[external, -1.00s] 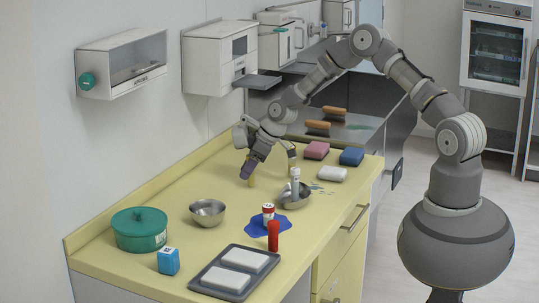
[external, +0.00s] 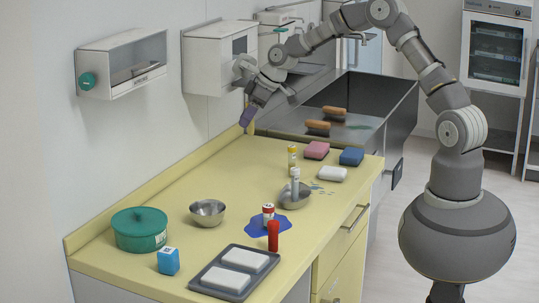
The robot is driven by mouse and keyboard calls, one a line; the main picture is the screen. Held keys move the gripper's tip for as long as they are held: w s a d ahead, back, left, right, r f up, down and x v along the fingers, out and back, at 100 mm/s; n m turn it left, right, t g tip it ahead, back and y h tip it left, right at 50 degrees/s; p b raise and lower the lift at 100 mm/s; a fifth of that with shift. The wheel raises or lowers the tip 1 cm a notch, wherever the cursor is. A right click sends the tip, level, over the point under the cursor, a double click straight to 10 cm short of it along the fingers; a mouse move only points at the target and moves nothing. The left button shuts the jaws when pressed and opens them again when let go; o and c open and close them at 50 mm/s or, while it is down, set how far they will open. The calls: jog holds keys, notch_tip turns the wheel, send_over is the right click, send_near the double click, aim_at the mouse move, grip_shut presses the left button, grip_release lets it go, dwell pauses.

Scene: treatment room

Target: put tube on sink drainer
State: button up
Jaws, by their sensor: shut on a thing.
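My gripper (external: 249,105) is raised above the back left edge of the counter, pointing down, with dark purple fingertips. It is shut on a small yellow tube (external: 246,118), whose lower end shows below the fingertips. The rest of the tube is hidden by the fingers. The sink (external: 392,112) is a dark steel basin at the counter's far end, to the right of my gripper. Its grey drainer surface (external: 350,132) bears two orange-brown, dark-based objects (external: 318,125).
A yellow-capped tube (external: 292,155) stands on the counter (external: 165,212). A metal bowl (external: 297,199) has a white tube at it. Pink (external: 317,150), blue (external: 351,156) and white (external: 332,174) blocks lie near the sink. White dispensers (external: 216,58) hang on the wall near my gripper.

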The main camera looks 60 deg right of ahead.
notch_tip(320, 180, up, 12)
jog(key=shift+f, duration=0.2)
jog(key=s+d+m+h+b, duration=0.1)
jog(key=s+d+m+h, duration=0.3)
jog(key=d, duration=0.6)
jog(key=s+d+m+y+b, duration=0.1)
jog(key=s+d+m, duration=0.1)
jog(key=s+d, duration=0.6)
jog(key=s+d+m+g+h, duration=0.1)
jog(key=s+d+m+h, duration=0.2)
jog(key=s+d+m, duration=0.85)
jog(key=s+d+f+n, duration=0.2)
jog(key=d+f, duration=0.1)
jog(key=f, duration=0.7)
jog(key=s+d+f+n, duration=0.1)
jog(key=d+f+n, duration=0.15)
jog(key=f, duration=0.75)
jog(key=w+d+b, duration=0.1)
jog(key=w+d, duration=0.2)
jog(key=w+d+f+b, duration=0.1)
jog(key=w+d, duration=0.3)
jog(key=w+d+f+b, duration=0.1)
jog(key=w+d, duration=0.2)
jog(key=d, duration=0.1)
jog(key=shift+w+d+f, duration=0.2)
jog(key=shift+w, duration=0.1)
jog(key=shift+f+b, duration=0.6)
jog(key=shift+f, duration=1.1)
